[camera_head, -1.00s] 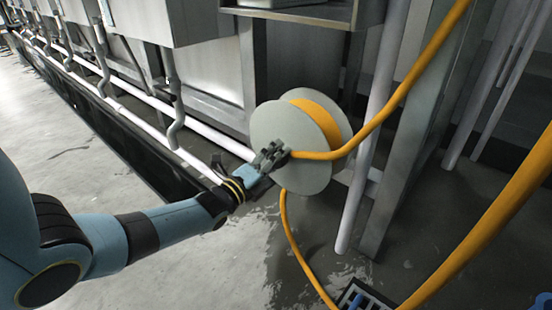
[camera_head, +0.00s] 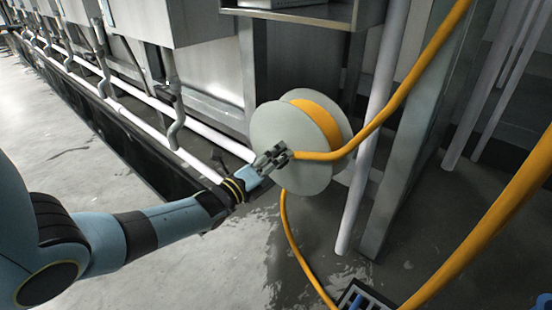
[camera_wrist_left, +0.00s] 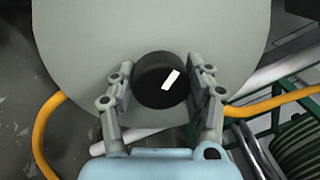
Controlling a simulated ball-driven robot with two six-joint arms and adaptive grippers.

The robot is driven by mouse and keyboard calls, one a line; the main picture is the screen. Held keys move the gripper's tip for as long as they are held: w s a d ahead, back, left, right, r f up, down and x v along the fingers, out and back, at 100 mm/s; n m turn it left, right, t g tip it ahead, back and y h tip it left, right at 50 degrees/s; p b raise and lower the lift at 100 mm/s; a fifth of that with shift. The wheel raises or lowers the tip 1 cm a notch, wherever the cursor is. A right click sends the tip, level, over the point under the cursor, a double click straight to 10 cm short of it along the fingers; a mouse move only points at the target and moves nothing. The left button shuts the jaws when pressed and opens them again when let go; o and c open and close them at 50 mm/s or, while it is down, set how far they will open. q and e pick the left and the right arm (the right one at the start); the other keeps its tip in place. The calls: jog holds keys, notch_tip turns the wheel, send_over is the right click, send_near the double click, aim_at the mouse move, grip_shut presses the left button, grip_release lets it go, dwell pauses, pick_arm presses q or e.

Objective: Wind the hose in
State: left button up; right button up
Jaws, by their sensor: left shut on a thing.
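A reel with pale grey round sides (camera_head: 262,125) stands low beside the steel frame, with orange hose (camera_head: 318,112) wound on its drum. One length of hose crosses from the reel to the upper right, and another hangs from it to the floor. My left gripper (camera_head: 279,155) is at the near side of the reel. In the left wrist view its fingers (camera_wrist_left: 162,76) are shut on a black round knob (camera_wrist_left: 152,86) with a white mark, in front of the grey disc (camera_wrist_left: 150,30). My right gripper is out of view.
A white upright pipe (camera_head: 376,120) and a steel post (camera_head: 405,150) stand right of the reel. A thick orange hose length (camera_head: 490,225) crosses the lower right. Open floor (camera_head: 70,140) is at left.

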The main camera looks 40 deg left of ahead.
pick_arm(q)
jog(key=o, duration=1.2)
jog(key=shift+c, duration=0.2)
jog(key=s+a+f, duration=0.1)
jog(key=s, duration=1.1)
jog(key=shift+a, duration=0.1)
